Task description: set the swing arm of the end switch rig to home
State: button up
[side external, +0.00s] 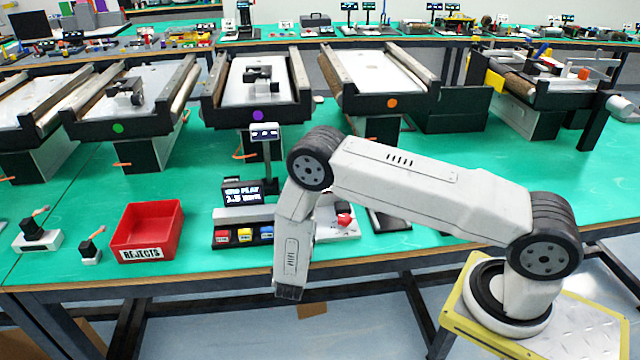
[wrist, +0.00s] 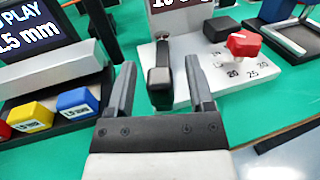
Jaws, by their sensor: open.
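In the wrist view, a black hanging lever (wrist: 160,88), which looks like the swing arm, hangs from a small pivot on a light grey rig (wrist: 205,85). It points down toward the camera. My gripper (wrist: 161,62) is open, with one finger on each side of the lever in the picture. Gaps show on both sides; whether the lever is at finger depth I cannot tell. In the side external view my arm hides the lever and the gripper. A red knob (wrist: 243,43) with a number scale sits on the rig's right part and also shows in the side external view (side external: 345,220).
Left of the rig stands an end play display (wrist: 40,32) with yellow (wrist: 30,116) and blue (wrist: 77,102) blocks before it. A red rejects bin (side external: 147,228) stands farther left. Several mini conveyors (side external: 258,82) line the back.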

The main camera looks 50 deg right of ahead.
jog(key=shift+x, duration=0.85)
grip_shut()
dwell(0.9)
